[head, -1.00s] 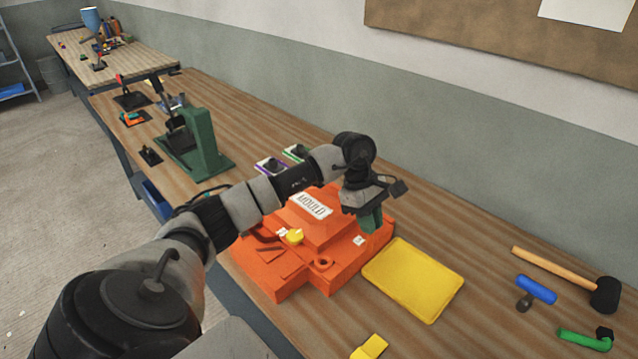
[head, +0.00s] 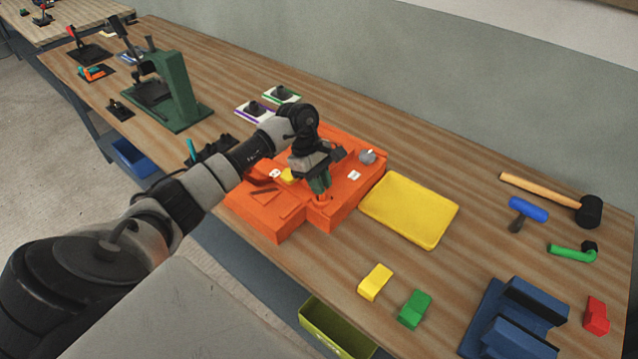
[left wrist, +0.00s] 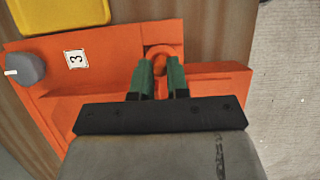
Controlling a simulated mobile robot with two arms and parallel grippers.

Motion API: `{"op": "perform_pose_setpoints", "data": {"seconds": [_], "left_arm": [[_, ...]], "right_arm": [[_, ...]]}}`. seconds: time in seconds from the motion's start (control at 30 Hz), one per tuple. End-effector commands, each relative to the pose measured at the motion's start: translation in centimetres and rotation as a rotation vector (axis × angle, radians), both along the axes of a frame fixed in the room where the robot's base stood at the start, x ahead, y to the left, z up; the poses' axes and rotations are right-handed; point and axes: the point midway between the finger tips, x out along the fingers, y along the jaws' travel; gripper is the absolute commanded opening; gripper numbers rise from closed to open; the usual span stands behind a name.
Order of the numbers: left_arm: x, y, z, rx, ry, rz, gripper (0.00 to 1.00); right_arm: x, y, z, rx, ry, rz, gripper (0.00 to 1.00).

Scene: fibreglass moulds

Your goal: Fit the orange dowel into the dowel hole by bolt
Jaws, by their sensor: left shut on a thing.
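The orange mould (head: 262,214) lies on the bench and also fills much of the left wrist view (left wrist: 105,75). My left gripper (head: 321,190) points down over the round boss at the mould's front right. In the left wrist view its green fingers (left wrist: 160,70) are shut on the orange dowel (left wrist: 160,68), which is mostly hidden between them. The dowel's lower end is at the boss; I cannot tell how deep it sits in the hole. A grey knob-like bolt (head: 367,156) stands on the mould's back right, also in the wrist view (left wrist: 25,68). My right gripper is not in view.
A yellow tray (head: 410,208) lies right of the mould. Yellow (head: 375,281) and green (head: 414,309) blocks, a blue vise-like fixture (head: 500,340) and a mallet (head: 588,210) are farther right. A green press (head: 182,95) stands at the left.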

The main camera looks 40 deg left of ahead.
Motion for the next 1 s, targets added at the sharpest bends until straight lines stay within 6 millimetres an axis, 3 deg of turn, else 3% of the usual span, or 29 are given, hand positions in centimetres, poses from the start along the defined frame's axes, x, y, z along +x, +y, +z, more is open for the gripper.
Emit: {"op": "perform_pose_setpoints", "data": {"seconds": [0.3,0.33,0.5,0.87,1.0], "left_arm": [[0.0,0.0,-0.3,0.001,-0.001,0.0,0.0],[0.0,0.0,-0.2,0.001,-0.001,0.0,0.18],[0.0,0.0,-0.1,0.0,-0.001,0.0,0.41],[0.0,0.0,0.5,0.0,-0.002,0.001,0.41],[0.2,1.1,2.2,0.004,-0.006,0.001,0.41]], "right_arm": [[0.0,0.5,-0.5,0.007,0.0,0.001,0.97],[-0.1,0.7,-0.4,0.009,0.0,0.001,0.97],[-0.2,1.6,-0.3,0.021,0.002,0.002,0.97],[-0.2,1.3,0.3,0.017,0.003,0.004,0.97],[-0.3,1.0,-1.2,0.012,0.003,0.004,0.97]]}}
